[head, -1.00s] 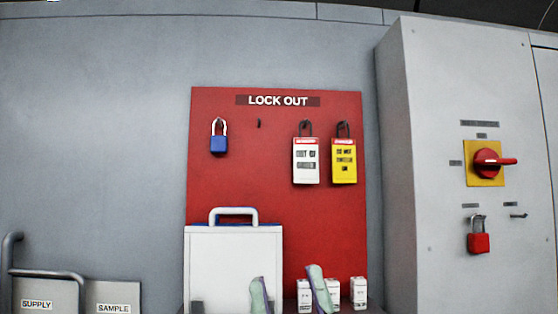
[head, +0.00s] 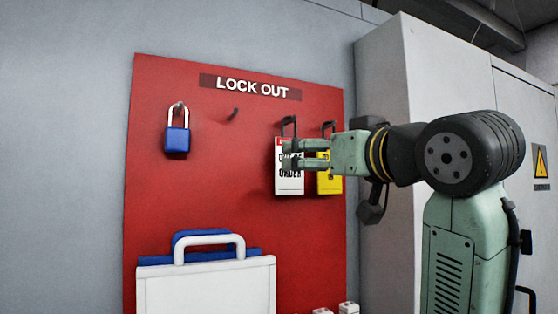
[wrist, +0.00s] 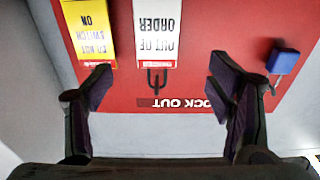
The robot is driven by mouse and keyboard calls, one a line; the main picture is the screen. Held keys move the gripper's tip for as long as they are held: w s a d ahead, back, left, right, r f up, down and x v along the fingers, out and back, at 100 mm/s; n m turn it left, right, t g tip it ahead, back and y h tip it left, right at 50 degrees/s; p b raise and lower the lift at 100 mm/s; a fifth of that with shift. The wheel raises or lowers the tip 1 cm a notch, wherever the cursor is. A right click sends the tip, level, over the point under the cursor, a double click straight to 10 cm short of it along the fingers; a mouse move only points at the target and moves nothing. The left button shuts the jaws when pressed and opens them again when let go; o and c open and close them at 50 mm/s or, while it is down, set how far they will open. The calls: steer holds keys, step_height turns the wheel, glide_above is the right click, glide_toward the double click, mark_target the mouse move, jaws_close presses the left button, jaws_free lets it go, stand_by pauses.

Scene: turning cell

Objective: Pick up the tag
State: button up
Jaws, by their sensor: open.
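A white tag (head: 289,183) reading OUT OF ORDER hangs from a dark hook on the red LOCK OUT board. A yellow tag (head: 328,183) hangs just to its right, partly hidden by my gripper. My gripper (head: 288,154) is open and empty, and its fingers overlap the upper part of the white tag in the head view. In the wrist view, the picture is upside down; the white tag (wrist: 157,35) is seen between and beyond the open fingers (wrist: 160,80), and the yellow tag (wrist: 86,30) is to its left. I cannot tell whether the fingers touch anything.
The red board (head: 210,200) also holds a blue padlock (head: 177,140) and a bare hook (head: 233,114). A white case with a handle (head: 207,285) stands below, with small white boxes (head: 348,307) to its right. A grey cabinet (head: 385,90) stands right of the board.

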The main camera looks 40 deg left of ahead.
mark_target(289, 155)
steer(key=p+x, duration=0.5)
steer(key=x, duration=0.4)
steer(key=shift+w+a+h, duration=0.25)
steer(key=shift+w+h, duration=0.1)
steer(key=shift+h, duration=0.05)
steer(key=shift+d, duration=0.1)
steer(key=c, duration=1.2)
